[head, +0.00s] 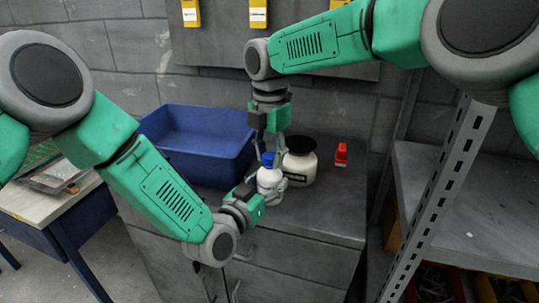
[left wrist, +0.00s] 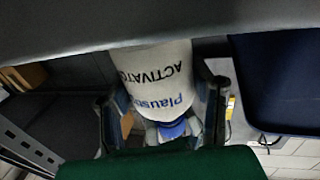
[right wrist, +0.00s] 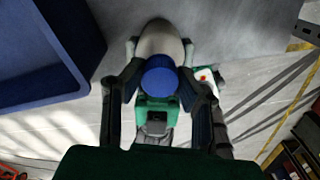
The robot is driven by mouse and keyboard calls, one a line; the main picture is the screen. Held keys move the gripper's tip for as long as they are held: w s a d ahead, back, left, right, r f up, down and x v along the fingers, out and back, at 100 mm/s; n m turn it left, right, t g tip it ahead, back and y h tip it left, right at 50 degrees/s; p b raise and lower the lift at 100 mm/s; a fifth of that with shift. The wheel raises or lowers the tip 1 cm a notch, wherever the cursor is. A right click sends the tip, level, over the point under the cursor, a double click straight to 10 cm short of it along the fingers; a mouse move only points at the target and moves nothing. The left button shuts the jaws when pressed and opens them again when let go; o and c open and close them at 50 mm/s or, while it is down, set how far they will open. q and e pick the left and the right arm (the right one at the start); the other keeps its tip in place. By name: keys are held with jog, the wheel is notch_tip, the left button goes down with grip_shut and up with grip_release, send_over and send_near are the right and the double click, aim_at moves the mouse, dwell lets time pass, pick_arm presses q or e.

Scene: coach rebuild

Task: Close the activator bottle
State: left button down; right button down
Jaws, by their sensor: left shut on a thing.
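The activator bottle (head: 270,181) is white with a blue cap (head: 268,159) and stands upright near the cabinet's front. My left gripper (head: 262,187) is shut on the bottle's body from the front left. In the left wrist view the bottle (left wrist: 160,82) shows "ACTIVATOR" upside down between the fingers. My right gripper (head: 268,153) points down from above, its fingers open on either side of the cap. In the right wrist view the cap (right wrist: 160,78) lies between these fingers, over the bottle's mouth. I cannot tell how tightly it sits.
A white jar with a black lid (head: 300,160) stands just right of the bottle. A small red-and-white item (head: 341,154) is farther right. A blue bin (head: 203,150) stands behind left. A metal shelf rack (head: 440,190) is on the right. The cabinet top (head: 318,215) is clear at front right.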

jog(key=m, duration=1.2)
jog(key=shift+a, duration=0.1)
jog(key=m, duration=0.4)
jog(key=shift+a+m, duration=0.1)
jog(key=shift+m, duration=0.3)
jog(key=c, duration=1.2)
grip_release()
jog(key=shift+r, duration=2.25)
